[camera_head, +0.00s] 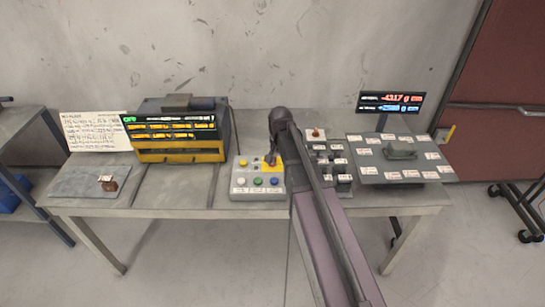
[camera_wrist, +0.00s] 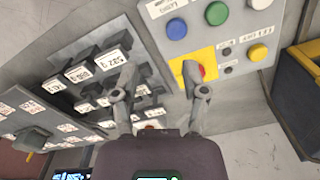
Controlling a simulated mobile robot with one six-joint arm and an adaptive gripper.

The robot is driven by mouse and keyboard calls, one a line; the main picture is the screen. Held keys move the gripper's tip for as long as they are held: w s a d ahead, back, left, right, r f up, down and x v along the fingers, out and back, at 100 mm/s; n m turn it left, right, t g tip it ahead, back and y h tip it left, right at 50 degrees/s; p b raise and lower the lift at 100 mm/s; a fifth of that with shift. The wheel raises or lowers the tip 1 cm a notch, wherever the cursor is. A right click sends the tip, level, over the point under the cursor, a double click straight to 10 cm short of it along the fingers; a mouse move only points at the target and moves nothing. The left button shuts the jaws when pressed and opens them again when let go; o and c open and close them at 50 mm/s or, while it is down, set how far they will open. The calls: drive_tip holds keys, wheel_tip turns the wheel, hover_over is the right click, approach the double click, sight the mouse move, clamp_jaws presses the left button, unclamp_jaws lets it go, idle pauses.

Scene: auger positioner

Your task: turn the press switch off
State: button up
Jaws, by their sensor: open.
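A grey control box (camera_head: 236,190) with a yellow patch (camera_head: 272,168) stands at the front middle of the table. White, blue and green buttons line its front. In the wrist view the box (camera_wrist: 155,45) shows a red button (camera_wrist: 202,71) on the yellow patch (camera_wrist: 178,66). My gripper (camera_wrist: 158,72) is open, its fingers apart and empty. Its right fingertip is over the yellow patch and partly hides the red button; contact cannot be told. The left fingertip is beside the box. I cannot read which control is labelled as the press switch.
Several labelled dark blocks (camera_wrist: 83,74) stand close beside the left finger. A grey plate with labels (camera_head: 375,174) is at the table's right, under a display (camera_head: 391,102). A black and yellow machine (camera_head: 180,155) stands at left.

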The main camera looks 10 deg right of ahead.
drive_tip(key=w+r+m+p, duration=0.2)
drive_tip(key=w+m, duration=0.3)
drive_tip(key=w, duration=0.8)
drive_tip(key=shift+w+r, duration=0.15)
drive_tip(key=shift+r, duration=0.15)
drive_tip(key=shift+f, duration=0.2)
wheel_tip(320, 180, down, 13)
drive_tip(key=b, duration=1.3)
drive_tip(key=shift+f+b, duration=0.2)
drive_tip(key=shift+b, duration=0.15)
clamp_jaws()
